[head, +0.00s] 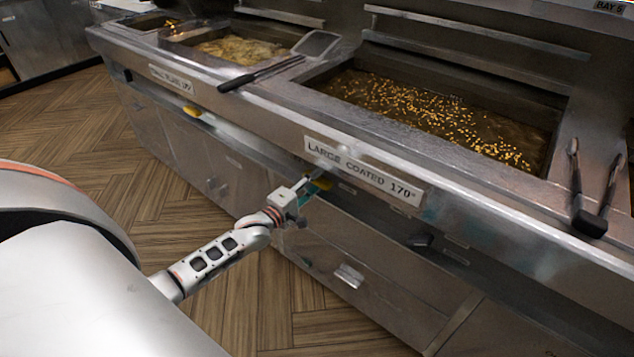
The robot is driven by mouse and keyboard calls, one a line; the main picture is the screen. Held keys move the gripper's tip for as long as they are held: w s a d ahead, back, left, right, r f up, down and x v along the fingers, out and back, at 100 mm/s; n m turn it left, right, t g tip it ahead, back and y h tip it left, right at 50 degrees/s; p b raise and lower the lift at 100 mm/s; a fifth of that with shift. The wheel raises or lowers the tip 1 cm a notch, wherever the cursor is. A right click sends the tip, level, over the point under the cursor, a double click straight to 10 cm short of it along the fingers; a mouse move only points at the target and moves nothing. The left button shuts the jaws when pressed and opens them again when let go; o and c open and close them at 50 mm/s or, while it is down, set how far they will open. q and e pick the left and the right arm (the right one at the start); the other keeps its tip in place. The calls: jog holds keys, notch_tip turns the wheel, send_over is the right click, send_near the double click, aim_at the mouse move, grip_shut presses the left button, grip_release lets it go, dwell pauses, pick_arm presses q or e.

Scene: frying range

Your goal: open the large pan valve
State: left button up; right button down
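The large pan (432,112) is the wide vat at the right, full of brown oil with many small golden bits floating in it. A small yellow valve handle (323,183) shows just under the left end of that label, partly hidden by my gripper. My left gripper (311,186) is right at this handle, its fingers beside or around it. I cannot tell whether they touch it or how far they are closed. My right gripper is out of view.
A smaller vat (240,48) with pale food stands to the left, with another yellow handle (193,111) below its label. A long-handled scoop (285,63) lies between the vats. Tongs (592,190) lie at the right. Drawer fronts are below; the wooden floor is clear.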

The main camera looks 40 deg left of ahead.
pick_arm(q)
jog(key=shift+w, duration=0.15)
grip_shut()
